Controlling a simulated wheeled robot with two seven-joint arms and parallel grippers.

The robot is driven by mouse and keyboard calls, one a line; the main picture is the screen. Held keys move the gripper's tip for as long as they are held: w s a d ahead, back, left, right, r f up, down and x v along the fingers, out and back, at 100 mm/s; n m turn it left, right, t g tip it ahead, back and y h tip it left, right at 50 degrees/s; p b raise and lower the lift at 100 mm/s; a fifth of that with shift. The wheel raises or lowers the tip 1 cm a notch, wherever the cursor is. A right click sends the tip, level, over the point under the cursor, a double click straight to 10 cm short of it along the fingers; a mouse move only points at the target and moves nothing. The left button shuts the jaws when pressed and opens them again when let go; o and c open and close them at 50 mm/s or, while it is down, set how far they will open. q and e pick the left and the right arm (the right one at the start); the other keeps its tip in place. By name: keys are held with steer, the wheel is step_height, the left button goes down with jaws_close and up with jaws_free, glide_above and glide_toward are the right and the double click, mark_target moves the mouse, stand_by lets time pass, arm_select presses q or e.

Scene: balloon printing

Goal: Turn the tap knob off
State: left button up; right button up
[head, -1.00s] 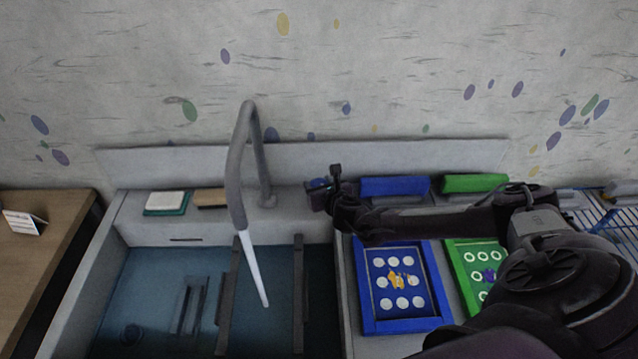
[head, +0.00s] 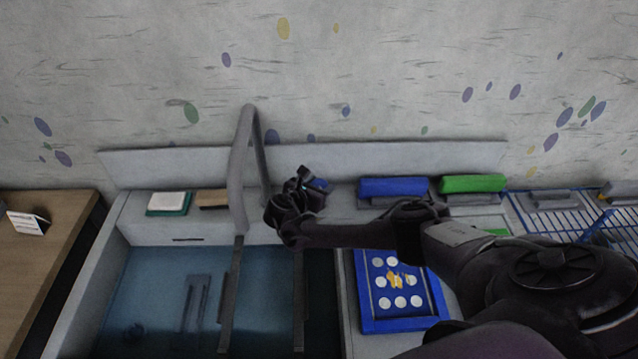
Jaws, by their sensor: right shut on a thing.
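The tall grey tap (head: 241,165) stands behind the sink and arches over it. No water stream shows from its spout. A small blue piece, apparently the tap knob (head: 320,184), shows just right of the tap's base, mostly hidden by my right gripper. My right gripper (head: 306,180) is at the knob and shut on it; the dark fingers and wrist cover the contact and the base of the tap. My left gripper is not in view.
The blue water-filled sink (head: 160,290) lies below the tap, with dark rails across it. A blue tray (head: 370,324) lies right of it. Blue (head: 393,187) and green (head: 472,183) blocks stand behind my right arm. A blue wire rack (head: 540,222) is at far right.

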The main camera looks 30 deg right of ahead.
steer(key=shift+m+g+h, duration=0.3)
steer(key=shift+m+g, duration=0.8)
steer(key=shift+g, duration=0.2)
steer(key=o, duration=1)
steer(key=shift+c, duration=0.2)
steer(key=v, duration=0.7)
steer(key=shift+a, duration=0.3)
steer(key=shift+r, duration=0.15)
